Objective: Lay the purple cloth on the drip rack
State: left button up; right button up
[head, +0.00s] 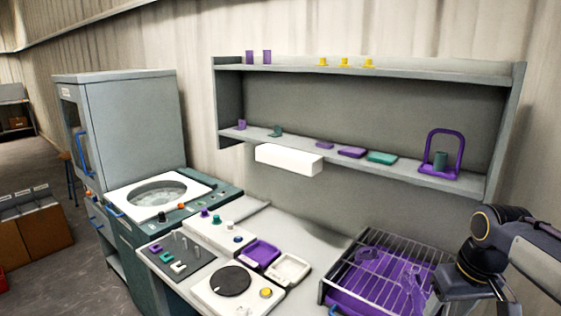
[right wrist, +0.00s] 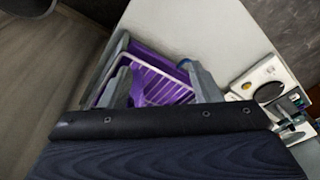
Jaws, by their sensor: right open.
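The drip rack (head: 392,262) is a wire grid over a purple tray (head: 365,302) at the front right of the counter; it also shows in the right wrist view (right wrist: 165,82). My left gripper is not in view.
The wall shelf (head: 400,172) also holds a teal piece (head: 381,158), a purple loop stand (head: 458,153) and small cups. A white box (head: 288,159) juts out below it. Purple (head: 261,253) and white trays (head: 289,268), dials and a round basin (head: 157,192) stand left.

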jog(key=s+a+f+m+t+y+b, duration=0.1)
jog(key=s+a+f+t, duration=0.1)
jog(key=s+a+f, duration=0.2)
jog(key=s+a+f+m+t+y, duration=0.1)
jog(key=s+a+f, duration=0.3)
jog(key=s+a, duration=0.4)
jog(key=s+y, duration=0.1)
jog(key=s, duration=0.4)
jog(key=shift+s+a+f+t+b, duration=0.2)
jog(key=shift+s+a+t+b, duration=0.1)
jog(key=shift+a+t+b, duration=0.1)
